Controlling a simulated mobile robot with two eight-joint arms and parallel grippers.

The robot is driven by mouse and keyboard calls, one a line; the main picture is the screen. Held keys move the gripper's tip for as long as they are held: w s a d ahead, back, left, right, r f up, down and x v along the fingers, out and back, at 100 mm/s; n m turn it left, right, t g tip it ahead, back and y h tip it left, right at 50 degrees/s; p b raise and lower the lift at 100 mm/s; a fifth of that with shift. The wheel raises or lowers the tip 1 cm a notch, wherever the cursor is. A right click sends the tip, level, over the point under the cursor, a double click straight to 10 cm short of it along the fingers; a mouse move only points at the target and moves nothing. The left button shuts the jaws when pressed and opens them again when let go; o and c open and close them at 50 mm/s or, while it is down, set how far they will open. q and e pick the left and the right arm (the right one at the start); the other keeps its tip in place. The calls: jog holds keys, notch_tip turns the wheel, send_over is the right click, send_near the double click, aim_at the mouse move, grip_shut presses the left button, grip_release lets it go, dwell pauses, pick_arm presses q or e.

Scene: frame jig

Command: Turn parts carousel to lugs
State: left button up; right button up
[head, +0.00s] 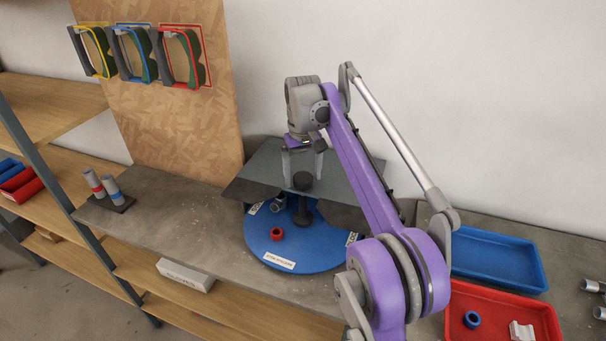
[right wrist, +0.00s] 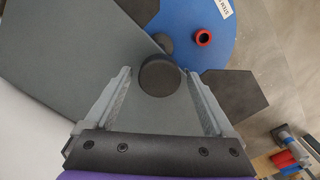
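The parts carousel is a blue disc (head: 315,250) on the grey bench, with white labels on its rim; I cannot read them surely. A dark grey plate (head: 255,180) covers its far part. A black knob (head: 303,181) on a post stands at the carousel's middle; it also shows in the right wrist view (right wrist: 160,76). My right gripper (head: 302,171) is open above the knob, fingers pointing down to either side of it. In the right wrist view, the knob lies between the fingertips with gaps on both sides. My left gripper is out of view.
A red ring (head: 277,234) and a grey cylindrical part (head: 279,204) sit on the disc. A blue tray (head: 495,262) and a red tray (head: 540,312) holding a blue ring (head: 472,320) stand right. Three framed holders hang on the board (head: 160,120) behind. The bench left is mostly clear.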

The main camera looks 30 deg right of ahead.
grip_shut()
